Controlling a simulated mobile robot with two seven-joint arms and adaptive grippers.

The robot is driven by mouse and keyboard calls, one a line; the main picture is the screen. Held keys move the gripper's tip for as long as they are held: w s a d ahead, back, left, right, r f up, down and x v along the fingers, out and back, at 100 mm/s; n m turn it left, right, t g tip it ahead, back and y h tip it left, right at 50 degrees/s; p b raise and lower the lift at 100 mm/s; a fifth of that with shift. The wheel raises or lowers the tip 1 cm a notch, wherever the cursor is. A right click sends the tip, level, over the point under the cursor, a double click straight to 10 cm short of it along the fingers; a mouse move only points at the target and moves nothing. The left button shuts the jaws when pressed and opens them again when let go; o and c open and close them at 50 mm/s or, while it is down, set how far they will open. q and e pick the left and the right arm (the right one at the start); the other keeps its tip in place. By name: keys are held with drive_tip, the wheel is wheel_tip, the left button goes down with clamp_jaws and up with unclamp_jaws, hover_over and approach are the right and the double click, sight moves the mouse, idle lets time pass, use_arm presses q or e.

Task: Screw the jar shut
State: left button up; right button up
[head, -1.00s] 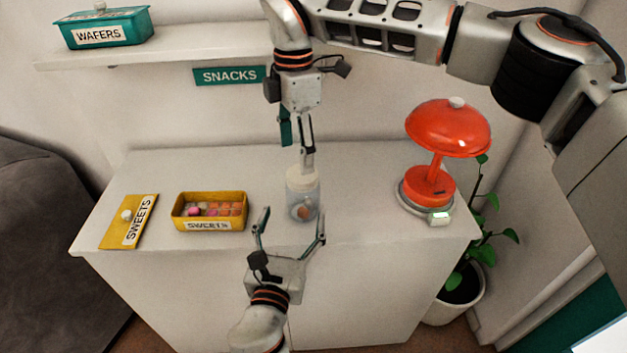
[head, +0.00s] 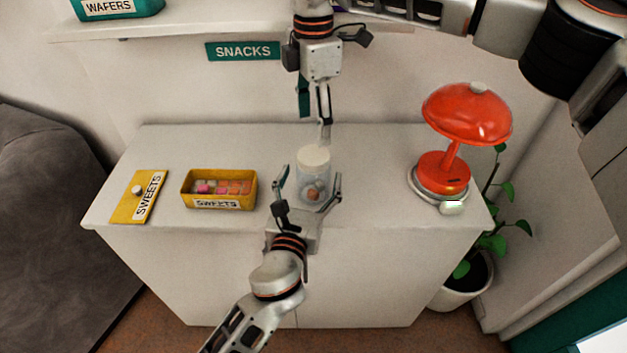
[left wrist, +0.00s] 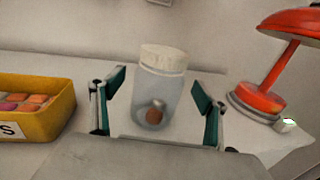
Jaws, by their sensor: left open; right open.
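The clear jar (head: 314,187) stands upright on the white cabinet top with a cream lid (head: 314,158) resting on its mouth. A brown round thing and a paler one show inside it. In the left wrist view the jar (left wrist: 156,100) stands between the fingers, with its lid (left wrist: 165,58) on top; I cannot tell how tight the lid is. My left gripper (head: 307,180) is open, with a finger on each side of the jar and a gap showing on both sides. My right gripper (head: 325,133) is open above and behind the lid, apart from it, pointing down.
A yellow sweets box (head: 219,203) with its lid (head: 140,197) beside it lies left of the jar. A red lamp (head: 466,115) stands to the right on a round grey base. A shelf (head: 200,27) with a teal wafers box (head: 115,8) is above.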

use_arm(q)
drive_tip(key=shift+x, duration=1.6)
